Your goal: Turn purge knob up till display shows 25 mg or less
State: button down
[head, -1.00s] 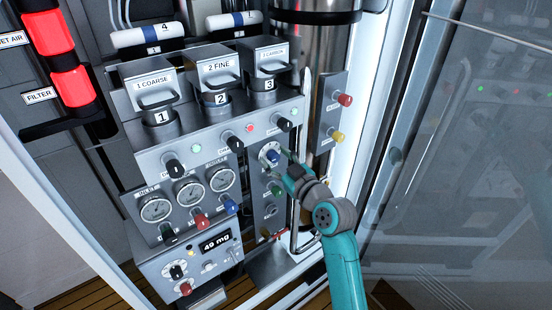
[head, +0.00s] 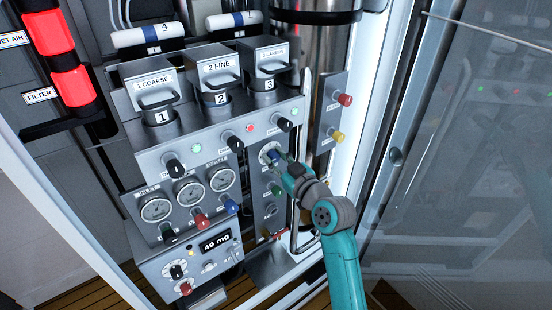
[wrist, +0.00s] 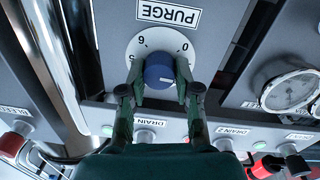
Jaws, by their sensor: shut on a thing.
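The purge knob (wrist: 159,70) is blue and sits on a white numbered dial (wrist: 141,46) under a PURGE label in the wrist view. My gripper (wrist: 160,84) is shut on the knob, one finger on each side of it. In the head view the knob (head: 273,156) is partly hidden by my gripper (head: 280,160). The display (head: 214,243) at the lower left reads 49 mg.
Three gauges (head: 188,191) with coloured knobs are to the left. Red (head: 345,100) and yellow (head: 337,136) knobs stand out at the right. A clear door panel (head: 470,150) fills the right side.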

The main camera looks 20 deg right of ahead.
jog(key=m, duration=0.3)
jog(key=shift+d+m, duration=0.1)
jog(key=shift+m, duration=2.2)
jog(key=c, duration=0.8)
grip_release()
jog(key=v, duration=1.2)
jog(key=shift+d+r, duration=0.1)
jog(key=shift+r, duration=0.15)
